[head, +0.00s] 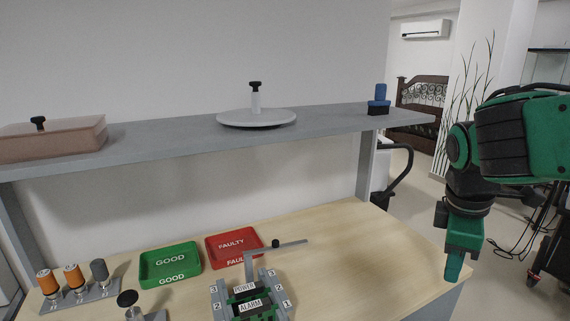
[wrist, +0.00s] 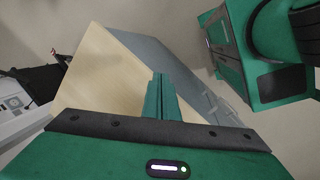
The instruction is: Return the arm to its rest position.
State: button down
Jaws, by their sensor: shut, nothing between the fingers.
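My arm is green and black and stands at the right of the head view. My gripper (head: 453,272) points down at the right end of the wooden table (head: 375,240), apart from any object. Its fingers are together and empty. In the wrist view the closed green fingers (wrist: 160,82) show in front of the table's corner (wrist: 105,75), with nothing between them.
A grey shelf (head: 180,138) above the table holds a lidded box (head: 60,140), a round lid (head: 256,118) and a blue-black stamp (head: 379,100). Green GOOD (head: 170,262) and red FAULTY (head: 234,246) trays lie near a labelled POWER/ALARM device (head: 248,298). The table's right part is clear.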

jog(key=s+d+f+m+y, duration=0.1)
jog(key=s+d+f+m, duration=0.2)
jog(key=s+m, duration=0.4)
jog(key=s+d+f+m+g+y, duration=0.1)
jog(key=s+d+f+m, duration=0.2)
jog(key=s+d+m, duration=0.3)
jog(key=s+m, duration=0.1)
jog(key=m, duration=0.4)
jog(key=shift+d+f, duration=0.2)
jog(key=shift+f, duration=0.2)
jog(key=shift+w+f+g, duration=0.25)
jog(key=shift+w+g, duration=0.05)
jog(key=shift+w, duration=0.25)
